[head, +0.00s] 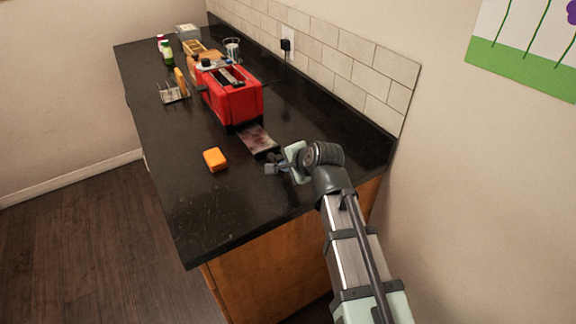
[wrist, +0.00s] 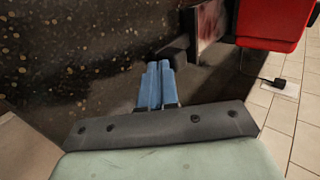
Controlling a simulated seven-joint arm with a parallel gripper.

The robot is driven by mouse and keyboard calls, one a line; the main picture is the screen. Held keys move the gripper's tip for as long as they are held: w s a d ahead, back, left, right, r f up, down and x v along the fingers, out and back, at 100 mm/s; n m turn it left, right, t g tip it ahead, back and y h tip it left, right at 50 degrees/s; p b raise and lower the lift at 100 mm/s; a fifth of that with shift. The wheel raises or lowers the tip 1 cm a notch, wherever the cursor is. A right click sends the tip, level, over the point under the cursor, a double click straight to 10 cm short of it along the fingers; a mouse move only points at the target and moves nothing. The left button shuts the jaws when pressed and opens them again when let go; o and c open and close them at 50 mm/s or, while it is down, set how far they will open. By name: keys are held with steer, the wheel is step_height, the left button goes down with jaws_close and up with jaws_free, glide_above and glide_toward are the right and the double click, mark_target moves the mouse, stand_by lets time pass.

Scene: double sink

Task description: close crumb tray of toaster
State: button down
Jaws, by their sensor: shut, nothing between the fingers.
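The red toaster (head: 234,97) stands on the black counter, and part of it shows at the upper right of the wrist view (wrist: 272,22). Its crumb tray (head: 256,139) is slid out of the near end, low over the counter. In the wrist view the tray (wrist: 209,24) shows a reddish, stained surface and a dark front edge. My gripper (head: 271,164) is just in front of the tray's outer end, on the near side. In the wrist view its blue fingers (wrist: 158,66) are together and empty, close to the tray's dark edge. I cannot tell whether they touch it.
An orange sponge-like block (head: 215,159) lies on the counter (head: 205,205) left of my gripper. A metal rack (head: 173,95) stands left of the toaster. Bottles (head: 166,52) and other items stand farther back. A tiled wall (head: 345,65) with an outlet borders the right side.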

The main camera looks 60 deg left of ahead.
mark_target(262, 145)
steer(key=shift+a, duration=0.1)
steer(key=a, duration=1.5)
steer(key=shift+w+a, duration=0.1)
steer(key=shift+a, duration=0.05)
steer(key=shift+a+r, duration=0.1)
steer(key=shift+a, duration=0.3)
steer(key=d, duration=0.5)
steer(key=v, duration=0.9)
steer(key=shift+d+r, duration=0.2)
steer(key=shift+r, duration=0.1)
